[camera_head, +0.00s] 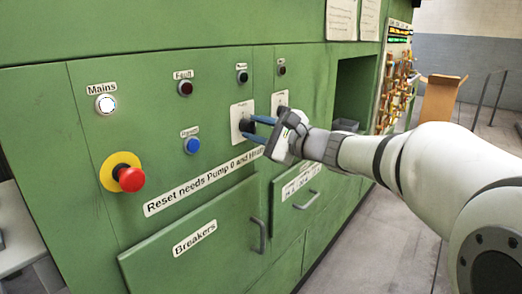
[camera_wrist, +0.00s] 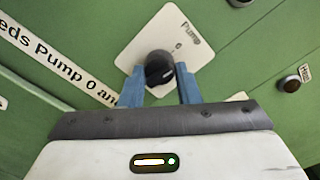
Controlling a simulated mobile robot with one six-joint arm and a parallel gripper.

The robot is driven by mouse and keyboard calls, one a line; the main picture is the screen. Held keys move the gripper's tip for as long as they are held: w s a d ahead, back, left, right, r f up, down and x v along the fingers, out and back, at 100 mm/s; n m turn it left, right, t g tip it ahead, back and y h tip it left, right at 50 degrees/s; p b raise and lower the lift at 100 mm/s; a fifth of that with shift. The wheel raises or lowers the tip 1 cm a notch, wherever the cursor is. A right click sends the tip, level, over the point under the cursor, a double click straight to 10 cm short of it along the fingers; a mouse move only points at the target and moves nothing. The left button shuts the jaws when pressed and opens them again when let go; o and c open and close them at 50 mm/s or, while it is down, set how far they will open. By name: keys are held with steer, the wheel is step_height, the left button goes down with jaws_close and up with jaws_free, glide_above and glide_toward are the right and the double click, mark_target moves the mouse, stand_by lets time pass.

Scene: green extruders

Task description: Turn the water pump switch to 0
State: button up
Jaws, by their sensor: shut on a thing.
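The water pump switch is a round black knob (camera_wrist: 159,66) on a white plate (camera_wrist: 200,48) marked "Pump" and "0" in the wrist view. The knob (camera_head: 246,125) also shows on the green cabinet front in the head view, partly behind my fingers. My gripper (camera_wrist: 160,72) has its two blue fingers on either side of the knob, shut on it. In the head view my gripper (camera_head: 251,128) reaches in from the right. The "0" mark is beside the knob; I cannot tell for sure which way the knob points.
A second white plate (camera_head: 279,98) is close by, partly hidden by my gripper. A blue button (camera_head: 192,146) and a red emergency knob (camera_head: 131,179) stick out to the left. Drawer handles (camera_head: 259,235) stick out below. The floor at right is open.

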steer(key=shift+a+r+n+b, duration=0.1)
steer(key=shift+n+b, duration=1)
steer(key=shift+b, duration=0.25)
steer(key=shift+r, duration=0.1)
steer(key=o, duration=1)
steer(key=shift+c, duration=0.2)
steer(key=shift+f, duration=0.2)
steer(key=v, duration=0.7)
steer(key=shift+s+d, duration=0.2)
steer(key=shift+d, duration=0.05)
